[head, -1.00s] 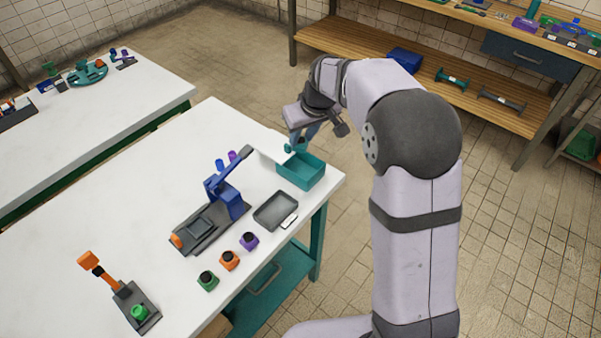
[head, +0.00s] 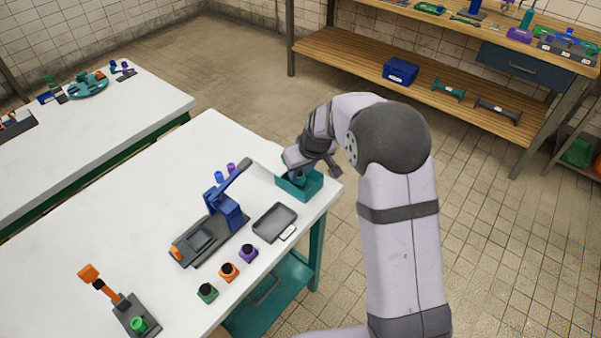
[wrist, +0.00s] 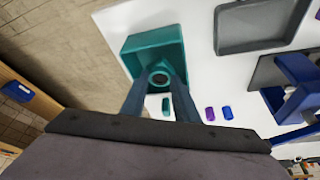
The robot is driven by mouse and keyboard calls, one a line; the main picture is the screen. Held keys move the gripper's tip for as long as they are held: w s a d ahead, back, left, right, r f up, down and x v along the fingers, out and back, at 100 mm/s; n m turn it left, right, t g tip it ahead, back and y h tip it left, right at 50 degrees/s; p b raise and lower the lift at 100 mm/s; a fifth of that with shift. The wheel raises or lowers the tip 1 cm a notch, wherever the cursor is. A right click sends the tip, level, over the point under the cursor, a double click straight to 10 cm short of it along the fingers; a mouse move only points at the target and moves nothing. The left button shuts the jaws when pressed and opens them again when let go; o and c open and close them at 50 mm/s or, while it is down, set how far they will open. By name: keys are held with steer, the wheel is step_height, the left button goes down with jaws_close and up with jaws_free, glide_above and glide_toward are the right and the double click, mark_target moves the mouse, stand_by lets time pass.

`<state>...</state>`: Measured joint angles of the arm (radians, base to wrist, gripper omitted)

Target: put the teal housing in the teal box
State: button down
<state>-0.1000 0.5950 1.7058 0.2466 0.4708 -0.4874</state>
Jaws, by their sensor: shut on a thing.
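The teal box (head: 313,190) is an open-topped bin at the right corner of the white table. My gripper (head: 298,176) is low at the box, pointing down. In the wrist view its two fingers (wrist: 158,88) are shut on the teal housing (wrist: 160,72), a round-mouthed part with a dark hole. The housing overlaps the end of the teal box (wrist: 153,42) nearest the fingers in that view. I cannot tell whether it touches the box floor. In the head view the gripper partly hides the housing and the box.
A grey tray (head: 275,223) lies beside the box. A blue lever press (head: 224,208) stands to the left. Green, orange and purple parts (head: 228,271) line the front edge.

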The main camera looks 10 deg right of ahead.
steer(key=shift+f, duration=0.75)
steer(key=shift+f, duration=0.1)
steer(key=shift+f, duration=0.15)
steer(key=c, duration=1.7)
jaws_free()
steer(key=shift+o, duration=0.2)
steer(key=shift+r, duration=0.6)
steer(key=b+v, duration=0.1)
steer(key=v, duration=1)
steer(key=s+d+f+m+g, duration=0.1)
steer(key=s+d+f, duration=0.1)
steer(key=s, duration=0.7)
steer(key=s+d+f+m+g+h, duration=0.1)
steer(key=s+d+f+m, duration=0.1)
steer(key=s, duration=0.7)
steer(key=s+d+f+m+g, duration=0.1)
steer(key=s+f, duration=0.3)
steer(key=s, duration=0.5)
steer(key=shift+s+d+g+h, duration=0.2)
steer(key=shift+d+g+h, duration=0.2)
steer(key=shift+d+g, duration=0.3)
